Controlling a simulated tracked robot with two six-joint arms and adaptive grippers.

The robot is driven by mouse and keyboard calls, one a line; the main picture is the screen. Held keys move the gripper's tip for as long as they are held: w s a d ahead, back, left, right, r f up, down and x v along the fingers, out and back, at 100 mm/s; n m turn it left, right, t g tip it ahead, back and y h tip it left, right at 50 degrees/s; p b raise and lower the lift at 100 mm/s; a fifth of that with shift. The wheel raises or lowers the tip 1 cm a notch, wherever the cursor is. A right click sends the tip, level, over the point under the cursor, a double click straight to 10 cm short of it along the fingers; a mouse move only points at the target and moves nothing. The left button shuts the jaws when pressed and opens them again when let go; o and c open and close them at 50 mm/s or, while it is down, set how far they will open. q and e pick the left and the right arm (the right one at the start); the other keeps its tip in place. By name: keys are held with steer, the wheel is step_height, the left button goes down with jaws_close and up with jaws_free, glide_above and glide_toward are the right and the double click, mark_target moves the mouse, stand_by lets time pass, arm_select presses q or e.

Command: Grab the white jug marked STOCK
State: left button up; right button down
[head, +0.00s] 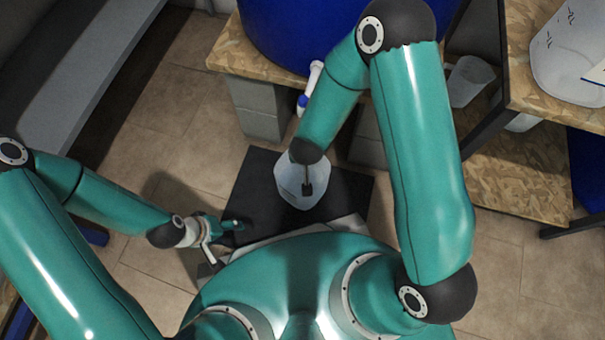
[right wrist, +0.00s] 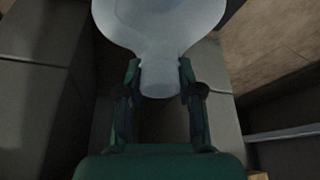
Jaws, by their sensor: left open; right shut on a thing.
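A whitish translucent jug (head: 291,187) is under the end of my right arm in the head view, over a dark mat (head: 258,190). My right gripper (head: 307,188) is shut on this jug. In the right wrist view the gripper's fingers (right wrist: 160,88) close on the narrow neck-like part of the jug (right wrist: 165,25). I cannot read any STOCK marking on it, and I cannot tell whether it touches the mat. My left gripper (head: 222,236) is open and empty at the mat's left edge.
A large clear container (head: 570,60) with a partly seen label stands on a wooden-topped table (head: 530,98) at the right. A cup-like vessel (head: 470,80) is beside it. A blue drum (head: 290,35) stands on a board over grey blocks (head: 258,105).

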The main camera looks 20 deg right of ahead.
steer(key=shift+r, duration=0.25)
